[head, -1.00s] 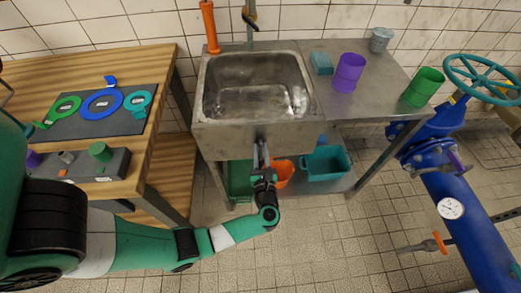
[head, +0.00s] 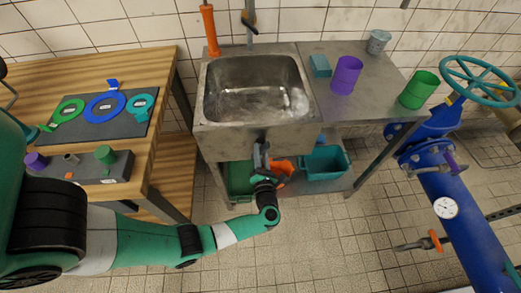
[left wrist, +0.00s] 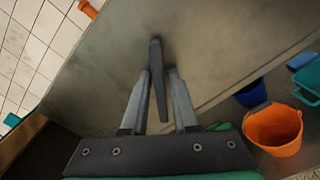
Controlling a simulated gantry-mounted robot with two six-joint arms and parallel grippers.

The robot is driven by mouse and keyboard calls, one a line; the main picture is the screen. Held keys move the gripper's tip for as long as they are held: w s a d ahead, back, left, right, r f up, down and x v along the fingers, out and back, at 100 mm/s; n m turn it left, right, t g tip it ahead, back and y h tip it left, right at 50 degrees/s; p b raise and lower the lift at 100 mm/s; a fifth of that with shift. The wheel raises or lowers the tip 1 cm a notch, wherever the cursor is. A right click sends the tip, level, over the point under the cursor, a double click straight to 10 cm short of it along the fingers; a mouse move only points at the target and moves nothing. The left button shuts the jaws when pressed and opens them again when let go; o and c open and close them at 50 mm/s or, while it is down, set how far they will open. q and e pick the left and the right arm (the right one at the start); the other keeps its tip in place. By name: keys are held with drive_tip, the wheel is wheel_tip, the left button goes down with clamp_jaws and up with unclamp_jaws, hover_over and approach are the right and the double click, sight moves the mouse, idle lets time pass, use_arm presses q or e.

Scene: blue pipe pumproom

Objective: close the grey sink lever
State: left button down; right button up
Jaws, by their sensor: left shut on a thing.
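The grey sink lever (left wrist: 157,60) hangs from the front wall of the steel sink (head: 215,138). In the left wrist view it runs downward between my two fingers. My left gripper (head: 261,158) is in front of the sink wall in the head view and hides most of the lever there. In the left wrist view my left gripper (left wrist: 158,85) is shut on the lever, with one finger on each side. My right gripper is not in view.
An orange bucket (left wrist: 275,130) and a teal bin (head: 325,163) stand below the sink. A wooden table (head: 135,62) is at left. A blue pipe (head: 465,215) with a teal handwheel (head: 480,80) is at right. The tiled floor in front is clear.

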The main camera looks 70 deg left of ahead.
use_arm(q)
drive_tip(key=m+p, duration=0.1)
drive_tip(key=m, duration=0.4)
drive_tip(key=shift+w+m+p, duration=0.1)
drive_tip(key=shift+m+p, duration=0.2)
drive_tip(key=shift+f+m+p, duration=0.15)
drive_tip(key=shift+m+p, duration=0.4)
drive_tip(key=shift+m, duration=1.65)
drive_tip(key=c, duration=0.9)
unclamp_jaws()
drive_tip(key=shift+d, duration=0.1)
drive_tip(key=p+v, duration=0.1)
drive_tip(key=v, duration=1)
drive_tip(key=shift+d, duration=0.2)
